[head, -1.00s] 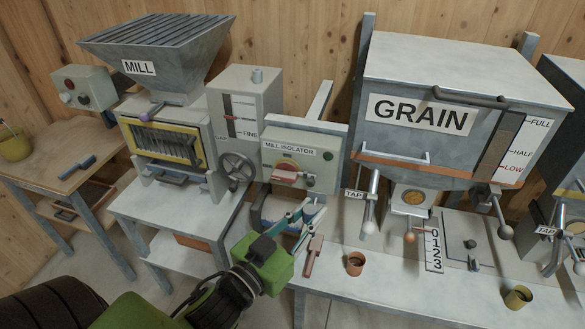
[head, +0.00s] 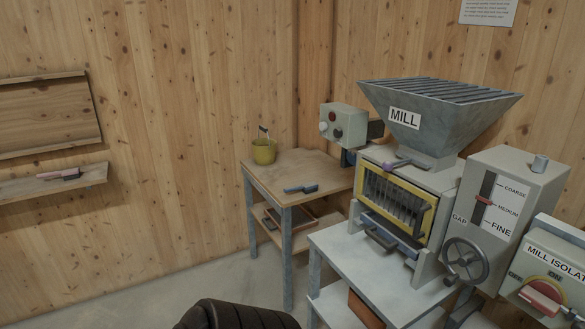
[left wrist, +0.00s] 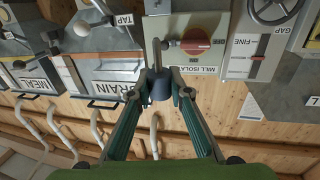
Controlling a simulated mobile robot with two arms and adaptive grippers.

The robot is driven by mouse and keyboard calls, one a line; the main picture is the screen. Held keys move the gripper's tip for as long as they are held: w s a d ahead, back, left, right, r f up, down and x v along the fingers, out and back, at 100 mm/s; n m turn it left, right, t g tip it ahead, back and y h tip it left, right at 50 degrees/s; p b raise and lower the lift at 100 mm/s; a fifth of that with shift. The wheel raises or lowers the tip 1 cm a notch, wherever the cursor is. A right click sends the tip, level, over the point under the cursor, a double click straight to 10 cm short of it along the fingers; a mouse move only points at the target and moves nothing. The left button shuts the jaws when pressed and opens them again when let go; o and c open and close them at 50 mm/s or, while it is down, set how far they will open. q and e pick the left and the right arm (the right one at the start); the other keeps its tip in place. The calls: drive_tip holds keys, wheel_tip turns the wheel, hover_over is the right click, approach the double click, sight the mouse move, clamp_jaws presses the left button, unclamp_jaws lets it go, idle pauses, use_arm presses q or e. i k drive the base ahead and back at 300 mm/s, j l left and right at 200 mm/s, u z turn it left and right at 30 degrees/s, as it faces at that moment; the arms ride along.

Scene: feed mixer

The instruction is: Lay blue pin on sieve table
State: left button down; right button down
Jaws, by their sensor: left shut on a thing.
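In the left wrist view my left gripper (left wrist: 160,88) is shut on a dark blue-grey piece with a slim grey shaft or loop, seemingly the blue pin (left wrist: 160,87). It is in front of the mill isolator box, apart from it as far as I can tell. Part of the pin is hidden between the fingers. In the head view a wooden table (head: 272,168), apparently the sieve table, stands left of the mill. A blue bar-like tool (head: 300,188) lies near its front edge. My grippers do not show in the head view.
A tray (head: 290,218) is on the lower shelf. The mill (head: 400,190) and its grey stand (head: 370,262) border the table's right. A wall shelf (head: 50,182) is at left.

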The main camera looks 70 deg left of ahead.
sight(283, 178)
drive_tip(key=j+u, duration=0.1)
drive_tip(key=j, duration=1.25)
drive_tip(key=j+u, duration=0.15)
drive_tip(key=j, duration=1.15)
drive_tip(key=i+j+u, duration=0.15)
drive_tip(key=j, duration=0.5)
drive_tip(key=j+u, duration=0.1)
drive_tip(key=j, duration=0.6)
drive_tip(key=i+j, duration=0.15)
drive_tip(key=j, duration=0.5)
drive_tip(key=u, duration=0.05)
